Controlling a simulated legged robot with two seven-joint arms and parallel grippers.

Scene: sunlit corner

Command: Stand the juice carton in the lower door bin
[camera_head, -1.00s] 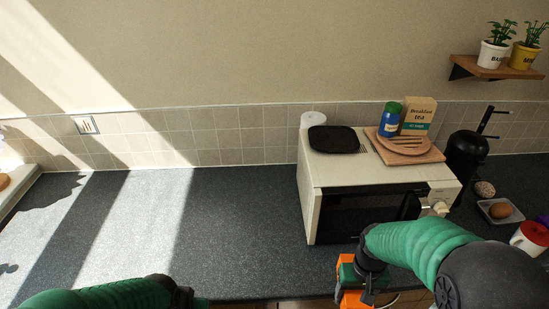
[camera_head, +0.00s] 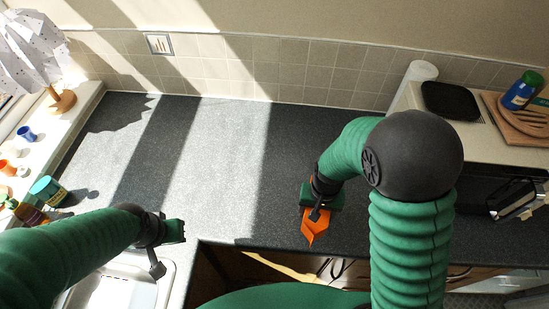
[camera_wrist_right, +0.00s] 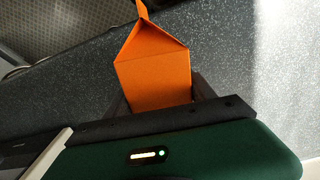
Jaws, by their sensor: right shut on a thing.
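The juice carton (camera_head: 313,228) is orange with a gabled top. My right gripper (camera_head: 319,209) is shut on it, over the counter's front edge. In the right wrist view the carton (camera_wrist_right: 153,75) sits between the dark fingers, its gable pointing away from the palm. My left gripper (camera_head: 164,254) is by the sink at the lower left, with nothing seen in it; its finger gap cannot be made out. No door bin shows in either view.
A dark speckled counter (camera_head: 225,150) is clear in the middle. The sink (camera_head: 115,290) is lower left. Jars and a lamp (camera_head: 35,55) line the left sill.

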